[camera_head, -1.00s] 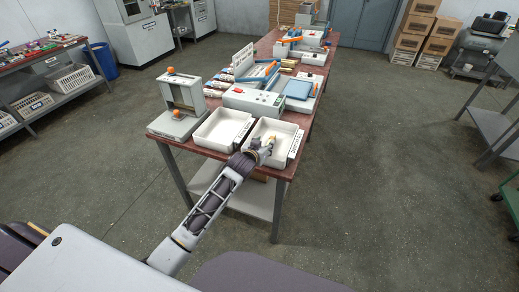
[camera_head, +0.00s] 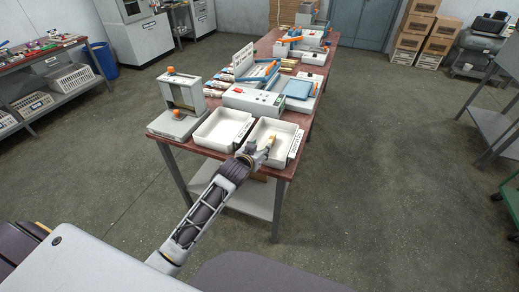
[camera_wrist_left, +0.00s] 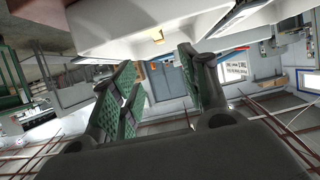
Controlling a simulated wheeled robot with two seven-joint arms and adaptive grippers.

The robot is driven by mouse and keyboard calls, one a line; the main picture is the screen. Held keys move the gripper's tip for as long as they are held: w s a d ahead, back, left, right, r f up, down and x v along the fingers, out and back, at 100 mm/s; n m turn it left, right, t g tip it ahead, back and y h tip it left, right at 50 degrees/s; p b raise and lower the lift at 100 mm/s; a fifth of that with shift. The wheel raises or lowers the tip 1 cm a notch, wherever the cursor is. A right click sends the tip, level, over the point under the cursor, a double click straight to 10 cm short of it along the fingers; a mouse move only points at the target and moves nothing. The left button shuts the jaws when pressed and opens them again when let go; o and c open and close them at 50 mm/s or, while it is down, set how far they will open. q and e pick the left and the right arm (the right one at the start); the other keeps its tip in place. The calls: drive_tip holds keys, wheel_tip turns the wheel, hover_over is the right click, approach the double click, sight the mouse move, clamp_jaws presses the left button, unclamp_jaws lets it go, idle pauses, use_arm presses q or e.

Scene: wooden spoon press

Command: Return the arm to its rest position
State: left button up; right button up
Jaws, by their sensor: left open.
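My left arm (camera_head: 212,205) reaches from the bottom left to the near end of the table. My left gripper (camera_head: 268,148) is over the front part of the right white tray (camera_head: 291,130). In the left wrist view the left gripper (camera_wrist_left: 157,65) shows its green-padded fingers spread, with nothing held between them. The pale tray underside or wall (camera_wrist_left: 110,28) fills the top of that view, with a small tan patch (camera_wrist_left: 156,36) that I cannot identify for sure. My right gripper does not show.
A second white tray (camera_head: 203,136) sits to the left, beside a grey press (camera_head: 178,115) with orange knobs. A control box (camera_head: 253,103) stands behind the trays. The table's front edge (camera_head: 225,158) lies under my forearm. Open floor (camera_head: 370,200) is at the right.

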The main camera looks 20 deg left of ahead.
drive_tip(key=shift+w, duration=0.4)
